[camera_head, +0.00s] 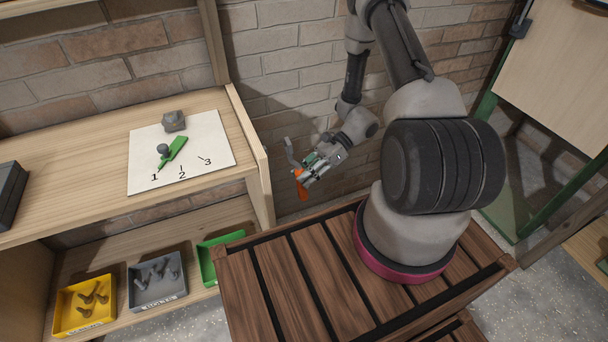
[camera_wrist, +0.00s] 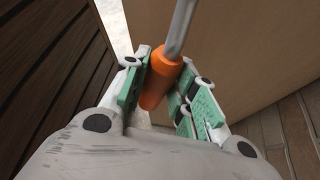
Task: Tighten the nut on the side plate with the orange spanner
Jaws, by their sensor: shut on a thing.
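The orange spanner shows an orange handle (camera_head: 302,188) in the head view, and its grey metal end rises to the left of my gripper. My gripper (camera_head: 313,170) is shut on the orange handle, beside the right end of the wooden bench and apart from it. In the wrist view the handle (camera_wrist: 160,80) sits between the green-padded fingers (camera_wrist: 157,92), tilted, with its grey shaft running up out of the frame. I cannot make out the nut or clearly identify the side plate in either view.
The wooden bench (camera_head: 70,190) holds a white sheet (camera_head: 215,150) marked 1, 2, 3, with a green lever (camera_head: 174,153) and a grey block (camera_head: 174,121). Below are yellow (camera_head: 68,325), grey (camera_head: 150,303) and green (camera_head: 208,266) trays. A brick wall (camera_head: 290,70) stands behind.

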